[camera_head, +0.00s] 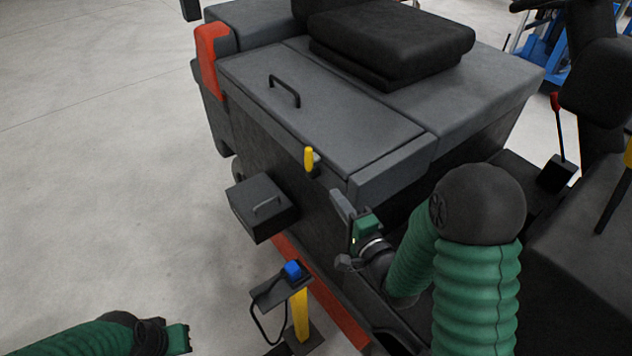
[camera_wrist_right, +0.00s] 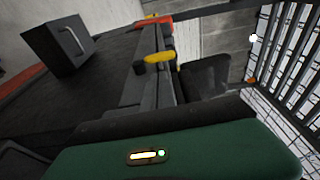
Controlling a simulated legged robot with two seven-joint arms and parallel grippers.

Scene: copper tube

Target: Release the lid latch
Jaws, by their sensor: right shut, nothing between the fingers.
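The lid latch (camera_head: 309,158) is a small yellow handle on the machine's dark side, just below the front edge of the grey lid (camera_head: 335,105). It also shows upper centre in the right wrist view, as a yellow latch handle (camera_wrist_right: 158,58) beside a dark knob-like part. The lid lies closed, with a black handle on top. My right gripper (camera_head: 342,206) is shut and empty, below and right of the latch, apart from it. In the wrist view its green housing fills the bottom. My left arm enters at the bottom left, far from the latch; its fingers cannot be made out.
A dark box with a handle (camera_head: 262,207) sticks out from the machine's side, left of my right gripper. Below it stands a yellow post (camera_head: 300,315) with a blue-topped bracket. A black seat (camera_head: 390,45) sits behind the lid. The floor at left is clear.

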